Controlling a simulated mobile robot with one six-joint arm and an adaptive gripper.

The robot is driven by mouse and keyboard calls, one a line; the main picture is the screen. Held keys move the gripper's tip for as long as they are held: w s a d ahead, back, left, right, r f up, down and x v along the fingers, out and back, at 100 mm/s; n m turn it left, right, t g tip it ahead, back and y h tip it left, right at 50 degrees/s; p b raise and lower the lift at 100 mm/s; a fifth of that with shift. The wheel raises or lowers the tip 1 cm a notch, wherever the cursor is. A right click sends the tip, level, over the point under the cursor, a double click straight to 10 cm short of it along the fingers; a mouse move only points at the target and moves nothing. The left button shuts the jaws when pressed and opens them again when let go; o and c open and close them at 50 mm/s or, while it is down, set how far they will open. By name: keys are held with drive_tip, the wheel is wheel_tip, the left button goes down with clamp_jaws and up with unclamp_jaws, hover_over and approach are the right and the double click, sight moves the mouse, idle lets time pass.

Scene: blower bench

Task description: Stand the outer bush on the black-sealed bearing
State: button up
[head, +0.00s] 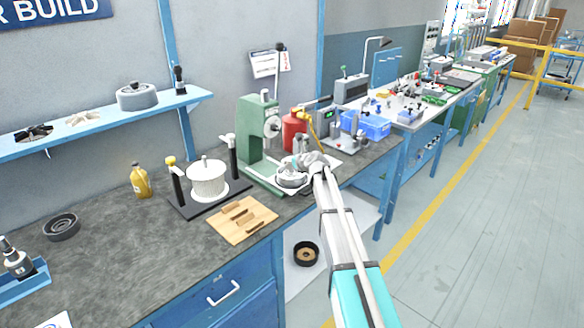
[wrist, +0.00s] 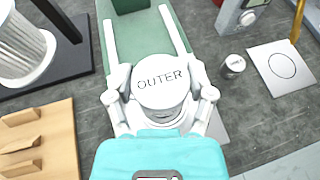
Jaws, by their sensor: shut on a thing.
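The outer bush (wrist: 162,88) is a pale grey cylinder with "OUTER" on its round top face, which faces the camera in the wrist view. My gripper (wrist: 164,97) is shut on it, with a finger on each side. In the head view my gripper (head: 301,168) is at the front of the green press (head: 252,133), over its base. The bush hides what lies directly under it, so I cannot tell whether it touches anything. I cannot make out a black-sealed bearing for certain in either view.
A small pale cylinder (wrist: 232,66) and a white card with a circle (wrist: 282,66) lie right of the bush. A wooden block (head: 242,220) and a black stand with a white ribbed drum (head: 207,182) are left of the press. A red container (head: 294,131) stands behind.

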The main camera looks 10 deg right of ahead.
drive_tip(key=shift+f+b, duration=0.3)
drive_tip(key=shift+f, duration=0.3)
drive_tip(key=shift+f+b, duration=0.5)
drive_tip(key=o, duration=1.3)
drive_tip(key=shift+r, duration=0.1)
drive_tip(key=shift+r, duration=0.15)
drive_tip(key=shift+r+p, duration=0.35)
drive_tip(key=shift+p, duration=0.25)
drive_tip(key=p+v, duration=0.4)
drive_tip(key=v, duration=0.8)
